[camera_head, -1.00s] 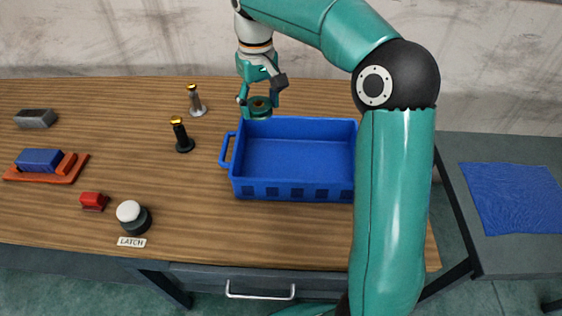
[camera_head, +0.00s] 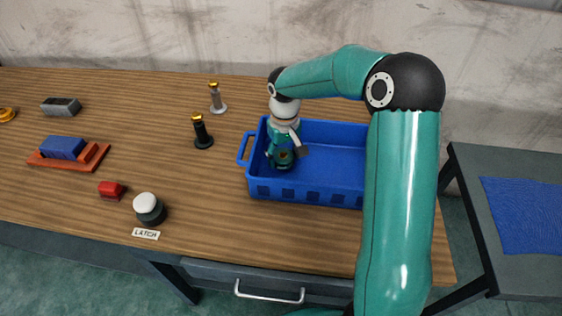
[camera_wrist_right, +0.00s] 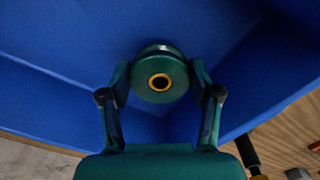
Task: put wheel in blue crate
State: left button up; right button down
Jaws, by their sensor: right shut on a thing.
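The blue crate (camera_head: 335,150) stands on the wooden table, and its inside is empty apart from my gripper and what it holds. My right gripper (camera_head: 283,160) reaches down into the left part of the crate. In the right wrist view, my right gripper (camera_wrist_right: 160,85) is shut on the wheel (camera_wrist_right: 178,88), a dark green disc with a yellow ring around its centre hole. The blue crate wall and floor (camera_wrist_right: 70,50) surround it there. I cannot tell whether the wheel touches the crate floor. My left gripper is not in view.
A side table holds a blue mat (camera_head: 530,212).

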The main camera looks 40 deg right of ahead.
aim_at(284, 156)
jog(key=shift+f, duration=1.05)
jog(key=shift+c, duration=1.2)
grip_release()
jog(key=shift+f, duration=0.1)
notch_tip(284, 156, up, 12)
